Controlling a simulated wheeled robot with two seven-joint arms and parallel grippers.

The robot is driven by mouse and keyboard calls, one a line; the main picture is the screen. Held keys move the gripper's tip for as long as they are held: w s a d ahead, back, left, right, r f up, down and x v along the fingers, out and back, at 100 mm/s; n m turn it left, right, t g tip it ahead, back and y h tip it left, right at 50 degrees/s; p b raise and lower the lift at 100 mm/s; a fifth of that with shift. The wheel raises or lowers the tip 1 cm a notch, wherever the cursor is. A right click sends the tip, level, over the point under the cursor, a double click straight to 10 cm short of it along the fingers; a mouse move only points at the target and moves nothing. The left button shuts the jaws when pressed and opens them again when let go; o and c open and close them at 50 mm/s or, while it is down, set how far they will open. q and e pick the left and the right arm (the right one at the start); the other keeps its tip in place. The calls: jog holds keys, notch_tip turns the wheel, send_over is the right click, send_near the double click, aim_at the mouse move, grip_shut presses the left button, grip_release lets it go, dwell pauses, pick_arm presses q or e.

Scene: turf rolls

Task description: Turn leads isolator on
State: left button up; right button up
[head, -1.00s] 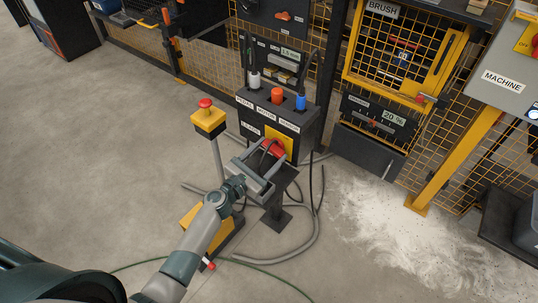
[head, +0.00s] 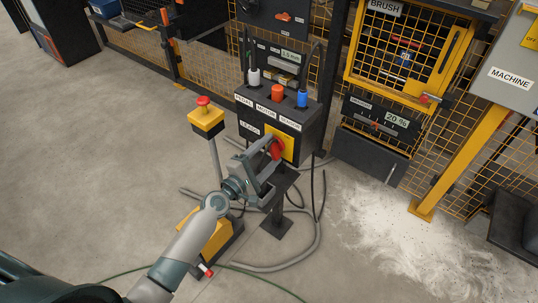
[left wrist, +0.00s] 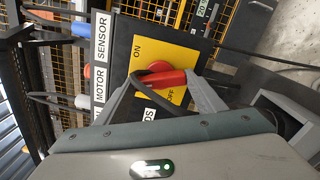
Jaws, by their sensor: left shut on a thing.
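The leads isolator is a red rotary handle (head: 277,149) on a yellow plate (head: 287,143) on the dark box labelled LEADS. My left gripper (head: 270,161) is shut on the red handle. In the left wrist view the handle (left wrist: 160,78) lies between the fingers, with ON and OFF printed on the yellow plate (left wrist: 148,52). The handle's long side lies roughly across that picture, partly below the word ON. A dark cable crosses in front of it, and part of the OFF side is covered. My right gripper is not in view.
White, orange and blue plugs (head: 278,92) stand on the box above the PEDAL, MOTOR and SENSOR labels. A yellow post with a red button (head: 205,118) stands close left of my arm. Grey hoses (head: 290,262) lie on the floor. The caged machine is at right.

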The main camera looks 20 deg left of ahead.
pick_arm(q)
jog(key=shift+m, duration=2.3)
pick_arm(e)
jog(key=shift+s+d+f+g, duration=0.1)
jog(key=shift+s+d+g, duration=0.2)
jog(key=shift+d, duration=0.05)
pick_arm(q)
jog(key=shift+f, duration=0.1)
jog(key=o, duration=1.1)
jog(key=shift+c, duration=0.2)
jog(key=shift+s, duration=0.1)
jog(key=b+v, duration=0.2)
jog(key=v, duration=1.5)
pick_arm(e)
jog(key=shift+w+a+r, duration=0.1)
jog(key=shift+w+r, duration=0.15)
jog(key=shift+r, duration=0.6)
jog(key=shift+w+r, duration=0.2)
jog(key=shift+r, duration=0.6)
